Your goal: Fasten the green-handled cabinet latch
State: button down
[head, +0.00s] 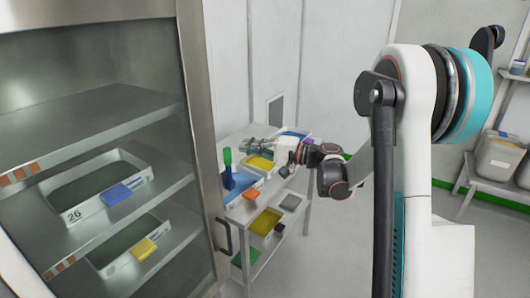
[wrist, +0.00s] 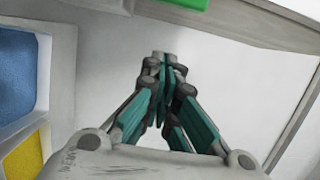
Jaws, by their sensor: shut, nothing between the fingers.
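The steel cabinet (head: 192,120) fills the left of the head view, with shelves showing behind its front. A dark bar handle (head: 225,234) is on its right edge, low down. I cannot make out a green-handled latch for certain. An upright green piece (head: 227,157) above a blue part shows just right of the cabinet edge; I cannot tell what it is. A green block (wrist: 181,3) is cut off at the top of the wrist view. My gripper (wrist: 163,62) is shut and empty, its fingertips together. In the head view my gripper (head: 291,158) is small, over the bench beyond the cabinet.
A metal bench (head: 262,233) with yellow and blue trays stands right of the cabinet. Inside the cabinet is a white bin (head: 75,213) marked 26. A shelf with tubs (head: 497,160) stands far right. Floor between bench and shelf looks clear.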

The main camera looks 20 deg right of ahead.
aim_at(229, 158)
jog(key=shift+s+a+b, duration=0.4)
jog(key=shift+s+a, duration=0.9)
jog(key=shift+a, duration=0.2)
jog(key=shift+s+a+r+n, duration=0.2)
jog(key=shift+a+n, duration=0.1)
jog(key=shift+n, duration=0.1)
jog(key=shift+s+a+r+n+h+p, duration=0.25)
jog(key=shift+s+a+n+p, duration=0.2)
jog(key=shift+a+n, duration=0.2)
jog(key=shift+s+a+r+n+h+p, duration=0.1)
jog(key=shift+s+a+n+h+p, duration=0.15)
jog(key=shift+s+a+n+p, duration=0.4)
jog(key=shift+s+a+f+n, duration=0.1)
jog(key=shift+s+a+n, duration=0.2)
jog(key=shift+a+n, duration=0.25)
jog(key=shift+s+a+n, duration=0.25)
jog(key=shift+a+n, duration=0.1)
jog(key=shift+n, duration=0.3)
jog(key=shift+s+a+f, duration=0.15)
jog(key=shift+s+a, duration=0.15)
jog(key=shift+a, duration=0.15)
